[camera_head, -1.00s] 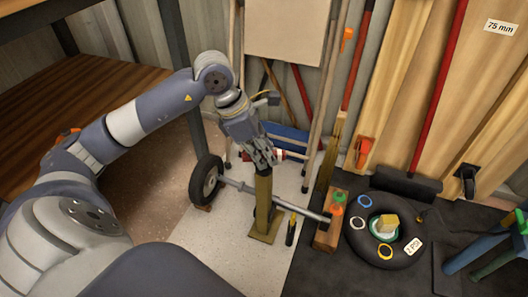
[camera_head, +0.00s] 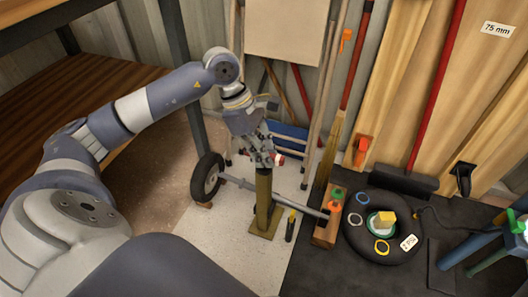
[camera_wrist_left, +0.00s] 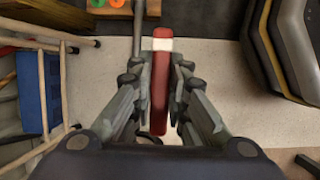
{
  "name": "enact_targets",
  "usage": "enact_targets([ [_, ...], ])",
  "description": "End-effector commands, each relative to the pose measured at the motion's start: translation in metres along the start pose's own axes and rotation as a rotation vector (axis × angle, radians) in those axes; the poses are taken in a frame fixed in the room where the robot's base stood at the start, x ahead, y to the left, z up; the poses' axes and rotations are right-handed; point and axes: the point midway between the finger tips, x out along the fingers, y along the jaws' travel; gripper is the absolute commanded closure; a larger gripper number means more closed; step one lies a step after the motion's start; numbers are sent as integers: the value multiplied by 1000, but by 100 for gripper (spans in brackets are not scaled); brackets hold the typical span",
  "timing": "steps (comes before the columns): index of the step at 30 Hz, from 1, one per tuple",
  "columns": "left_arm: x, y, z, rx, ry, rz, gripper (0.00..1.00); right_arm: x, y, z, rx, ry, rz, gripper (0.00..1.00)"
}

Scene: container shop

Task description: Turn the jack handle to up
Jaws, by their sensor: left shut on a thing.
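The jack is an olive-yellow post (camera_head: 264,205) standing upright on a flat foot in the head view. Its handle (camera_head: 280,160) is red with a white band and shows only as a small end beside the gripper. In the left wrist view the red handle (camera_wrist_left: 160,95) runs lengthwise between the fingers, with its red tip and white band beyond them. My left gripper (camera_head: 267,161) is at the top of the post, with its fingers on both sides of the handle, shut on it. The fingers and hand hide part of the handle. My right gripper is not in view.
A grey axle bar (camera_head: 285,196) passes by the post, from a black wheel (camera_head: 207,178) to a wooden block (camera_head: 327,230). A tyre ring (camera_head: 358,238) lies on the dark mat. Broom and ladder poles stand behind.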

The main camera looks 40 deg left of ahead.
Motion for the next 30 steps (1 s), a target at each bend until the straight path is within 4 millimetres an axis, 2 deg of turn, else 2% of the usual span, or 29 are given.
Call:
enact_targets([
  [7, 0, -1, 0, 4, 2, -2, 100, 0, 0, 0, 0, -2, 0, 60],
  [8, 0, -1, 0, 4, 2, -2, 83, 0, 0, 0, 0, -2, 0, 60],
  [9, 0, -1, 0, 4, 2, -2, 74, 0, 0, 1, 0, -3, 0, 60],
  [10, 0, -1, 0, 3, 2, -2, 67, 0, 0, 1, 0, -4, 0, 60],
  [11, 0, -1, 0, 3, 2, -2, 65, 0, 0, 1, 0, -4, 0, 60],
  [20, 0, 0, 0, 1, 1, 0, 65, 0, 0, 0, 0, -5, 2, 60],
  [23, -6, 0, 0, 1, 1, 1, 65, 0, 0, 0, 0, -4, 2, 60],
  [26, -20, 1, 0, 0, 2, 5, 65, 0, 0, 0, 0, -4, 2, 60],
  [30, -50, 1, 0, 1, 3, 6, 65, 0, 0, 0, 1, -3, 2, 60],
])
